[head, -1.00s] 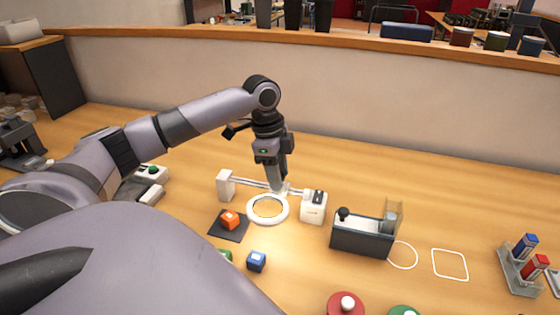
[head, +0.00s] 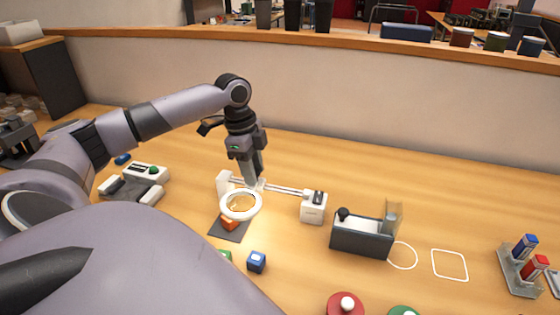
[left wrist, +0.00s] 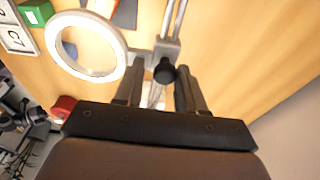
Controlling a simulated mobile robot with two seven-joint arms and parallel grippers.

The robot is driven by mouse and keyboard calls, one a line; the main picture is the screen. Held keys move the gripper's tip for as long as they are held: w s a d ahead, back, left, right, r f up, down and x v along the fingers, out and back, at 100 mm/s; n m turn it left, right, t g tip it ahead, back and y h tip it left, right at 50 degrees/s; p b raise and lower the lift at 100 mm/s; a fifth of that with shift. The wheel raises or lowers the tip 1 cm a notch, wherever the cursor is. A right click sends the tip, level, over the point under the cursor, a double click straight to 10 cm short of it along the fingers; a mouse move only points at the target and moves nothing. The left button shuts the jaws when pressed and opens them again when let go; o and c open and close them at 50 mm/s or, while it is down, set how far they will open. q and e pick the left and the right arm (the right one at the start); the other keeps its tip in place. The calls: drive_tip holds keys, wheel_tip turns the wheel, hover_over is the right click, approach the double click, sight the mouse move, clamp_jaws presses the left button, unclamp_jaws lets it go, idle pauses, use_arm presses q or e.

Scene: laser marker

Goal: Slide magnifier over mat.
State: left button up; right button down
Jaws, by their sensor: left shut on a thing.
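The magnifier (head: 240,218) is a white ring lens on a carriage riding on a pair of metal rods. In the head view its ring stands over part of the dark square mat (head: 226,236) and partly covers the orange block (head: 228,225) on it. My left gripper (head: 256,184) reaches down behind the ring and is shut on the magnifier's carriage. In the left wrist view the fingers (left wrist: 159,78) flank a dark knob, with the ring (left wrist: 55,58) beside them. A mat corner (left wrist: 124,14) shows at the top. My right gripper is not in view.
White end blocks hold the rods at left (head: 223,184) and right (head: 313,208). A dark box device (head: 361,240) stands right of the rail. Open table lies behind the rail.

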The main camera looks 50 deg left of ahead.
sight(241, 182)
use_arm(q)
drive_tip(key=shift+s+a+f, duration=0.4)
drive_tip(key=shift+s+a, duration=0.1)
drive_tip(key=shift+a, duration=0.25)
drive_tip(key=shift+s+a+f, duration=0.4)
drive_tip(key=shift+s+a, duration=0.05)
drive_tip(key=shift+a, duration=0.3)
drive_tip(key=o, duration=0.6)
drive_tip(key=shift+w+f, duration=0.15)
drive_tip(key=shift+w, duration=0.05)
drive_tip(key=shift+w+a+r, duration=0.1)
drive_tip(key=shift+a+r, duration=0.05)
drive_tip(key=shift+r, duration=1.7)
drive_tip(key=shift+a+r, duration=0.1)
drive_tip(key=shift+r, duration=1.75)
